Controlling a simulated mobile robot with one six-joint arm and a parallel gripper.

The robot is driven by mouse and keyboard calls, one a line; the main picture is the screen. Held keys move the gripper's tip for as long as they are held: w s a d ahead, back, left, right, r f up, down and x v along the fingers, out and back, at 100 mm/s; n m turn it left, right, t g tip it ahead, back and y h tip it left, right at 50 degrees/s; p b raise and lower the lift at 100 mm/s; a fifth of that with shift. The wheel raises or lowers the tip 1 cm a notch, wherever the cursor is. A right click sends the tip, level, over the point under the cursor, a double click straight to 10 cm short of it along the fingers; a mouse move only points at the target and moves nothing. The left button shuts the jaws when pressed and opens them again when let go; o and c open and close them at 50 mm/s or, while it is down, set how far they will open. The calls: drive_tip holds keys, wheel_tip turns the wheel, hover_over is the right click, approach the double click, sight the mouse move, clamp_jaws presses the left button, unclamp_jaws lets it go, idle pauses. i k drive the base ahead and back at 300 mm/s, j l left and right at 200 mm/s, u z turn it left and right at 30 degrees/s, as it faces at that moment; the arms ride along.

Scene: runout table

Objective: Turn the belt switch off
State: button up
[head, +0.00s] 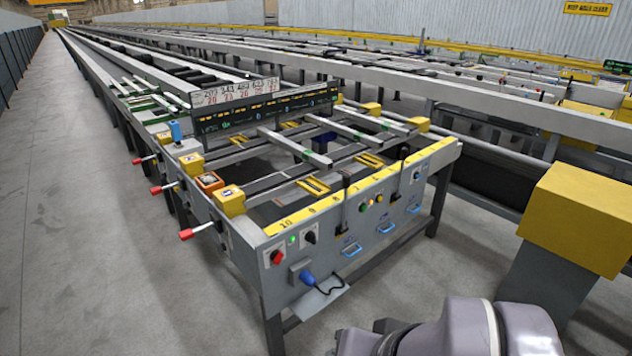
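The runout table's grey front panel (335,242) faces me and carries the controls. Near its left end are a red knob (277,257), a small lit green lamp (292,239) and a black rotary switch (311,238). Mid-panel are a green button (363,208), a yellow-orange button (379,199) and small black levers. Another dark switch (416,176) sits near the right end. No readable label shows which one is the belt switch, and the knob positions are too small to tell. Grey links of my arm show at the bottom right; my gripper is out of view.
A blue plug (307,279) with a black cable hangs under the panel's left end. Blue handles (351,250) stick out along the front. Red-tipped levers (187,234) jut from the left side. A yellow-topped box (580,215) stands right. The floor (95,230) at left is clear.

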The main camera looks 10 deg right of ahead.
sight(276, 255)
drive_tip(key=i+j+z, duration=0.2)
drive_tip(key=i+j, duration=0.7)
